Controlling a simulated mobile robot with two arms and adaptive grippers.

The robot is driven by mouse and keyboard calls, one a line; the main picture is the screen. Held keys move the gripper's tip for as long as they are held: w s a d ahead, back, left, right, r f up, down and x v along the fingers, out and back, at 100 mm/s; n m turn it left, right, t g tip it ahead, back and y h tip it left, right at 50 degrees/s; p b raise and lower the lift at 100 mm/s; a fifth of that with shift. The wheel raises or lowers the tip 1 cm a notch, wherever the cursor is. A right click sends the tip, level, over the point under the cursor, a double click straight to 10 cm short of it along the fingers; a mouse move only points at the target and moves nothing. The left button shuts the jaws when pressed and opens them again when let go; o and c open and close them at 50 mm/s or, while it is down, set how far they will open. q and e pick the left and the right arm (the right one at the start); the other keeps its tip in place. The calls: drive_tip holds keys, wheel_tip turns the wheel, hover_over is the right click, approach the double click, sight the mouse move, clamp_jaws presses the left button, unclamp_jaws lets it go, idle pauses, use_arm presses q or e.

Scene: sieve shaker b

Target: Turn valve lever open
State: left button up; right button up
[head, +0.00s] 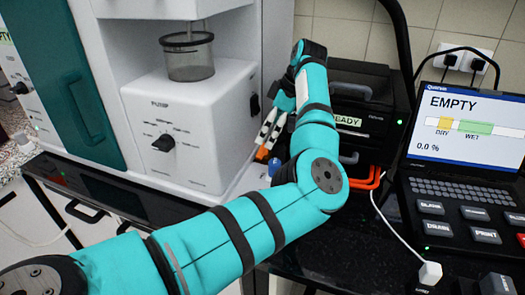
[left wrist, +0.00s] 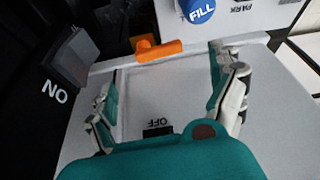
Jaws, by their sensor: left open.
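The orange valve lever (left wrist: 158,50) lies just ahead of my left gripper (left wrist: 163,78) in the left wrist view, roughly centred between its fingers. The fingers stand wide apart, with bare pale panel between them, and do not appear to touch the lever. In the head view my left gripper (head: 270,131) points down just above the orange lever (head: 262,155), which is partly hidden by the fingers and arm. A blue FILL knob (left wrist: 200,9) is beside the lever. My right gripper is not in view.
The white pump unit (head: 180,125) stands left of my arm. A black device (head: 355,105) and a console reading EMPTY (head: 470,110) stand right.

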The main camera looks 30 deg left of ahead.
sight(262, 149)
use_arm(q)
drive_tip(key=x, duration=0.6)
drive_tip(key=shift+s+a+f+p, duration=0.1)
drive_tip(key=shift+a+p, duration=0.05)
drive_tip(key=shift+p, duration=0.25)
drive_tip(key=c, duration=1.2)
drive_tip(key=shift+n+g+p, duration=0.4)
drive_tip(key=shift+n+p, duration=0.05)
drive_tip(key=shift+n, duration=0.45)
drive_tip(key=shift+d+n, duration=0.3)
drive_tip(key=shift+n, duration=0.4)
drive_tip(key=o, duration=1.2)
drive_tip(key=shift+h, duration=0.3)
